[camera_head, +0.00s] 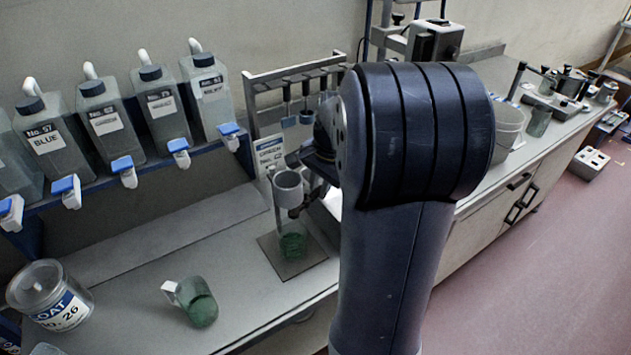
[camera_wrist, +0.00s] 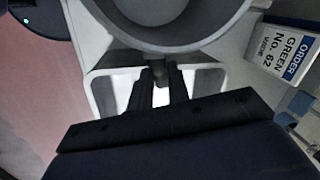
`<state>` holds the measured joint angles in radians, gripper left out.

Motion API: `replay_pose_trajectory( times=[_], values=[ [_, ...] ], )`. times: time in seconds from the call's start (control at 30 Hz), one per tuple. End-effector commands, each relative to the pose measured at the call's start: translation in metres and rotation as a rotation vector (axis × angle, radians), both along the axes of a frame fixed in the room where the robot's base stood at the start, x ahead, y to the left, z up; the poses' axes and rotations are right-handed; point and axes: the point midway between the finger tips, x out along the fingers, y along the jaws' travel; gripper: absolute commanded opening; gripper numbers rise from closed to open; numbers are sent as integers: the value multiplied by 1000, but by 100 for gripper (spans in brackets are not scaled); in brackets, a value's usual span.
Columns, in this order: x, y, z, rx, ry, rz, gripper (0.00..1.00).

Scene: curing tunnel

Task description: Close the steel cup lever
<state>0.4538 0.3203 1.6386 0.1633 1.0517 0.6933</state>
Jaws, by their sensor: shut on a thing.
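The steel cup (camera_head: 288,186) is a grey open cylinder held on a stand over a small base plate. In the wrist view its round rim and hollow inside (camera_wrist: 170,22) fill the top. A small dark lever (camera_wrist: 158,70) shows just below the cup, between my fingertips. My gripper (camera_wrist: 160,80) is shut on this lever. In the head view my own arm hides most of my gripper and the lever. A clear beaker with green liquid (camera_head: 293,243) stands on the plate under the cup. I cannot tell the lever's exact angle.
A card reading "ORDER GREEN No. 62" (camera_wrist: 286,50) stands by the cup. A jug with green liquid (camera_head: 195,301) and a labelled jar (camera_head: 52,300) stand at the front left. Several tapped bottles (camera_head: 160,105) line the shelf. The bench between jug and plate is clear.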

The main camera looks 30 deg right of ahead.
Motion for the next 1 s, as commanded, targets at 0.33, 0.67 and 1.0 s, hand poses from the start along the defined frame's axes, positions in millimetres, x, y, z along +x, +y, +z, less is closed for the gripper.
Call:
replay_pose_trajectory(
  times=[0.33, 0.67, 1.0],
  values=[
    [-10, -2, 1, -2, -2, -232, 0],
    [-14, -1, 1, -1, -1, -326, 0],
    [-14, -1, 1, -1, -1, -335, 0]
  ],
)
